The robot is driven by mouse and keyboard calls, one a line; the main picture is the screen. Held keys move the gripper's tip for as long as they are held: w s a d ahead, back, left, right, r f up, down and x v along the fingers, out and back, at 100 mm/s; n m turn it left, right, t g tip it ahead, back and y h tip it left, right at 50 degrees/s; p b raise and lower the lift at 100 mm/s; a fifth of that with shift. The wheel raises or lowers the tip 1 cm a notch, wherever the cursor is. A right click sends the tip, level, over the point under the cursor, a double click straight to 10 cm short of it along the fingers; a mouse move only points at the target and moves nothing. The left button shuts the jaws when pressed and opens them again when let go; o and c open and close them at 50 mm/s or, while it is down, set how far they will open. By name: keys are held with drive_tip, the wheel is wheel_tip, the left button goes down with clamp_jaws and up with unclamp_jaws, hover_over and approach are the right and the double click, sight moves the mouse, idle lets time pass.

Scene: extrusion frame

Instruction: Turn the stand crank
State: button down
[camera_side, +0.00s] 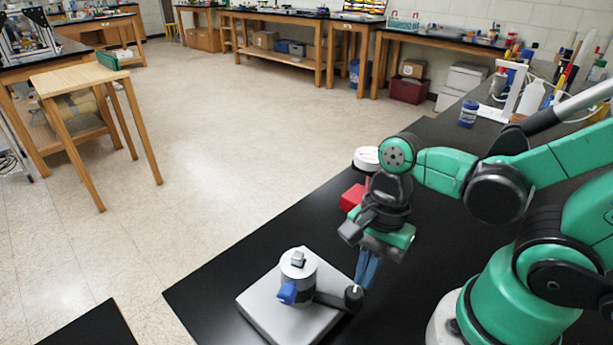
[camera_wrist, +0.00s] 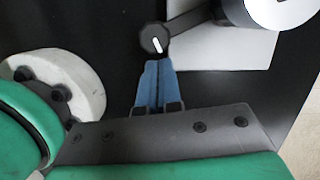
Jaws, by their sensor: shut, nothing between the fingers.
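The stand is a light grey square base (camera_side: 262,312) with a silver cylinder (camera_side: 298,266) upright on it, near the table edge in the side view. A dark crank arm (camera_side: 328,299) runs from the cylinder to a round black knob (camera_side: 354,296) with a white mark. The crank arm also shows in the wrist view (camera_wrist: 190,20), ending at the knob (camera_wrist: 154,39). My gripper (camera_side: 364,284) has blue fingers, shut together with nothing between them. In the wrist view its fingertips (camera_wrist: 158,64) are right beside the knob; I cannot tell whether they touch. A blue part (camera_side: 287,293) sits on the cylinder's side.
A red block (camera_side: 352,197) and a white round object (camera_side: 367,158) stand behind my gripper on the black table (camera_side: 215,285).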

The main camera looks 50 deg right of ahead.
drive_tip(key=shift+s+a, duration=0.65)
drive_tip(key=shift+a, duration=0.35)
drive_tip(key=shift+s+a, duration=0.25)
drive_tip(key=shift+a, duration=0.35)
drive_tip(key=shift+r, duration=0.15)
